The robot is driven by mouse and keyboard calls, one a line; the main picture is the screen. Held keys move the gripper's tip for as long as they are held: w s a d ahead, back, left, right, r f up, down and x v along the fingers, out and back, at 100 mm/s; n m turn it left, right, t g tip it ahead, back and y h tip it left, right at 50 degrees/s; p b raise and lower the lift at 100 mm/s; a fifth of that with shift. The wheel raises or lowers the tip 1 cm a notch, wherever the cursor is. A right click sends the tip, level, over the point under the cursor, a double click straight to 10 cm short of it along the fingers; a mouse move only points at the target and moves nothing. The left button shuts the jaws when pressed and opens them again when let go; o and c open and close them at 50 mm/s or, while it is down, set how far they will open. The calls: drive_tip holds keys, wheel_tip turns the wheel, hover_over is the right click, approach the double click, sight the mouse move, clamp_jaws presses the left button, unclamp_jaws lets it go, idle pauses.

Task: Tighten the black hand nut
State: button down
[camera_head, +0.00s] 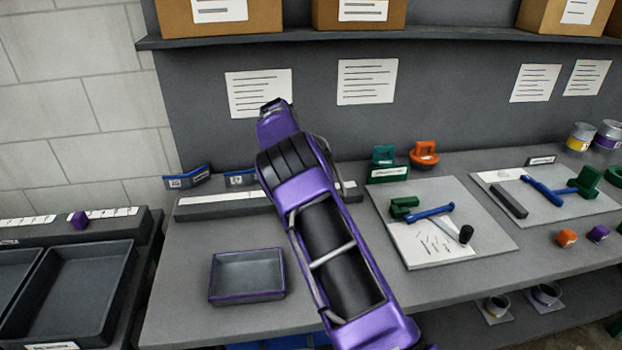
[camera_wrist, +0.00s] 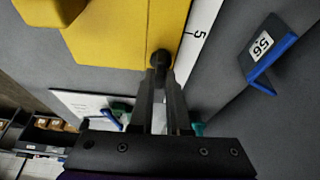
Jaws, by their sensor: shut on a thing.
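In the wrist view the black hand nut (camera_wrist: 160,57) is a small dark round knob at the lower edge of a yellow block (camera_wrist: 120,35). A white scale strip (camera_wrist: 199,35) marked 5 runs beside it. My gripper (camera_wrist: 161,82) has its two dark fingers closed on the nut, which shows at their tips. Whether the nut is tight cannot be seen. In the head view my purple arm hides the gripper, the nut and the yellow block.
A blue-edged holder labelled 56 (camera_wrist: 264,50) stands right of the strip in the wrist view. In the head view, an empty purple-rimmed tray (camera_head: 247,293) sits left of my arm. A grey board (camera_head: 480,243) with tools lies to the right. Bare bench surrounds the tray.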

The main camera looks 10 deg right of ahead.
drive_tip(key=shift+m, duration=0.3)
idle(0.4)
drive_tip(key=c, duration=0.9)
unclamp_jaws()
drive_tip(key=shift+v, duration=3.8)
drive_tip(key=shift+w, duration=0.1)
